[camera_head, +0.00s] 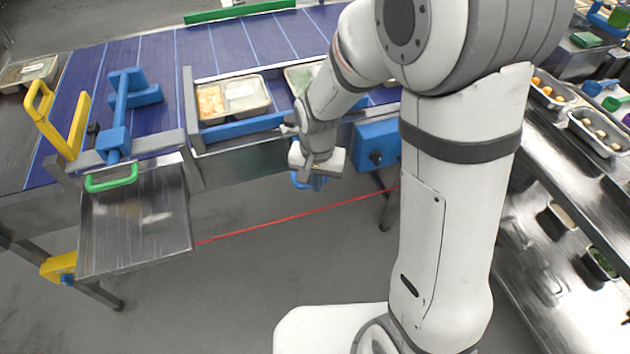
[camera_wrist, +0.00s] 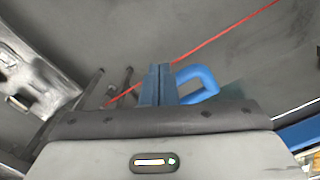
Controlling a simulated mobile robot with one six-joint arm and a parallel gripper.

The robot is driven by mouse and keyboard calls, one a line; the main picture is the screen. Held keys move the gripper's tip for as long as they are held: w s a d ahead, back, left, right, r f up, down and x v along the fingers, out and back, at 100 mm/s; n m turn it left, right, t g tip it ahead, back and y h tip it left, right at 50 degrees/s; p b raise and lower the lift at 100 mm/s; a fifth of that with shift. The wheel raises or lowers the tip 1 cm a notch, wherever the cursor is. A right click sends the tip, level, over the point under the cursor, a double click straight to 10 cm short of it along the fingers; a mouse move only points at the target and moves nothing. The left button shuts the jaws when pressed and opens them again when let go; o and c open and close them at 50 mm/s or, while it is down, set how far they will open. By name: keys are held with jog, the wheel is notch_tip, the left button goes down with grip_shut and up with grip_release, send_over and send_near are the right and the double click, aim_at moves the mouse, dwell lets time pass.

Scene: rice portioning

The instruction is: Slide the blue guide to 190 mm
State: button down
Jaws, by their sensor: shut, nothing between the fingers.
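A long blue rail (camera_head: 240,129), which looks like the guide, runs along the near side of the conveyor, in front of the food trays. No millimetre scale can be read in either view. My gripper (camera_head: 313,183) hangs near the conveyor's front edge, to the right of the visible rail. In the wrist view its two blue fingers (camera_wrist: 158,85) are together and hold nothing. A blue loop-shaped handle (camera_wrist: 203,82) shows just right of the fingers; I cannot tell whether they touch it. My arm hides part of the conveyor edge and the rail's right end.
Food trays (camera_head: 247,94) stand on the blue belt (camera_head: 150,55). A blue block with a black knob (camera_head: 376,146) is right of my gripper. A steel chute with a green handle (camera_head: 135,215) and a yellow frame (camera_head: 60,120) stand left. A red line (camera_head: 290,219) crosses the open floor.

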jog(key=shift+f+b, duration=1.55)
jog(key=shift+f, duration=0.55)
jog(key=shift+w+a, duration=0.2)
jog(key=shift+w, duration=0.5)
jog(key=shift+w+a, duration=0.2)
jog(key=shift+w, duration=0.55)
jog(key=shift+w+a, duration=0.2)
jog(key=shift+w, duration=0.5)
dwell(0.7)
jog(key=shift+s, duration=0.15)
jog(key=shift+s+d, duration=0.25)
jog(key=shift+s, duration=0.55)
jog(key=shift+s+d, duration=0.2)
jog(key=shift+s, duration=0.6)
jog(key=shift+r, duration=0.15)
notch_tip(320, 180, up, 9)
jog(key=p, duration=0.6)
